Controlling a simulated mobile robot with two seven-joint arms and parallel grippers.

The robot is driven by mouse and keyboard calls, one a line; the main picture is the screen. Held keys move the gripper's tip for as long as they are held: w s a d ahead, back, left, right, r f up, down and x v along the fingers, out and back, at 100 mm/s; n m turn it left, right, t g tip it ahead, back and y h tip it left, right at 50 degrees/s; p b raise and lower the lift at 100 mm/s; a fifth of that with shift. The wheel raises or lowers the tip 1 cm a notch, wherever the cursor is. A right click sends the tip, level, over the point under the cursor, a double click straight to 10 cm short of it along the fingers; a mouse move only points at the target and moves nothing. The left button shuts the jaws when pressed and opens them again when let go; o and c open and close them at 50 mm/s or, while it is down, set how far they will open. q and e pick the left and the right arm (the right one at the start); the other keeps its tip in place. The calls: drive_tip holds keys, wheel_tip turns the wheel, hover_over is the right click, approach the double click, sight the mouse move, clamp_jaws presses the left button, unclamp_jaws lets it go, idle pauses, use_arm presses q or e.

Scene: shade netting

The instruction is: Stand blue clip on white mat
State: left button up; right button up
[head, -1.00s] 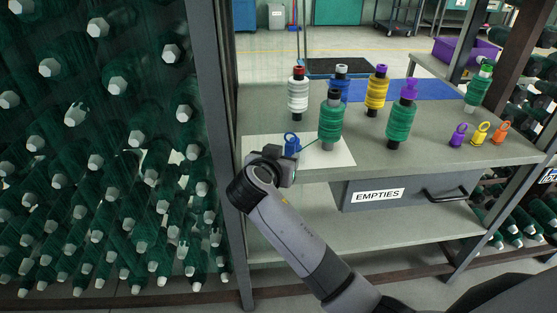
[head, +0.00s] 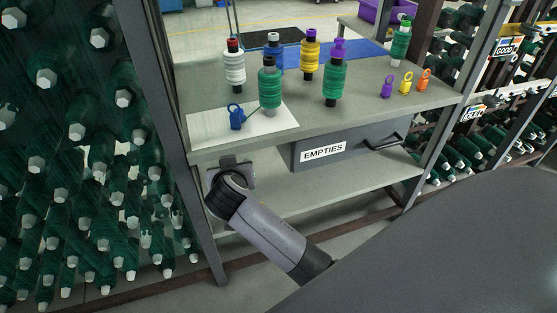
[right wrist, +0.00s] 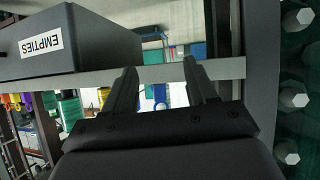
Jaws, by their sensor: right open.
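The blue clip (head: 237,118) stands upright, ring at the top, on the left part of the white mat (head: 208,128) on the tabletop. A thin dark line runs from near the clip to a green spool (head: 269,88) at the mat's back edge. My right gripper (head: 236,168) is below the table's front edge, apart from the clip. In the right wrist view my right gripper (right wrist: 160,72) has its two fingers spread with nothing between them. My left gripper is not in view.
Several spools stand behind the mat on the table (head: 390,108). Purple (head: 386,88), yellow (head: 406,83) and orange (head: 423,80) clips stand at the right. The EMPTIES drawer (head: 345,148) hangs under the tabletop. A rack of green bobbins (head: 85,170) and a post (head: 172,120) stand at left.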

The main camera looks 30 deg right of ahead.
drive_tip(key=s+a+f+n+y, duration=0.1)
drive_tip(key=s+f+n+y, duration=0.35)
drive_tip(key=s+f, duration=0.8)
drive_tip(key=s+f+n+y, duration=0.1)
drive_tip(key=s+n+y, duration=0.1)
drive_tip(key=s, duration=1)
drive_tip(key=shift+s+a+f+y, duration=0.2)
drive_tip(key=shift+s+a+y, duration=0.1)
drive_tip(key=shift+y, duration=0.35)
drive_tip(key=r+p, duration=0.5)
drive_tip(key=p, duration=0.2)
drive_tip(key=shift+s+d+r, duration=0.25)
drive_tip(key=shift+d+r, duration=0.05)
drive_tip(key=shift+r, duration=0.1)
